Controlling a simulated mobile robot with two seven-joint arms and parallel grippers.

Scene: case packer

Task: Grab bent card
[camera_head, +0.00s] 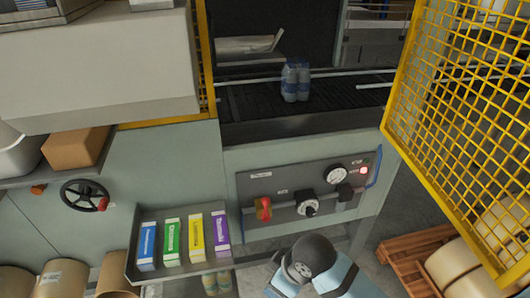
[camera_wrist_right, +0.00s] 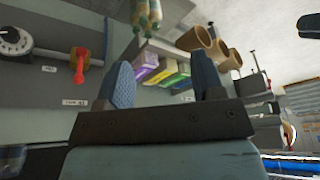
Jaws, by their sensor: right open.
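A pale, flat piece with a bent right end, which looks like the bent card (camera_head: 248,44), lies inside the machine opening at the back in the head view, behind the conveyor (camera_head: 240,104). My right gripper (camera_wrist_right: 165,82) is open and empty in the right wrist view, its two blue-grey fingers apart. The card does not show in that view, and the gripper is well away from it. Part of my arm shows at the bottom of the head view, below the control panel (camera_head: 325,212). My left gripper is not in view.
Shrink-wrapped bottles (camera_head: 295,82) stand on the conveyor, right of the card. A yellow mesh guard (camera_head: 393,122) stands swung out at the right. A tray (camera_head: 182,273) of several coloured cartons sticks out at lower left. A red-orange switch (camera_head: 263,208) and knobs protrude from the panel.

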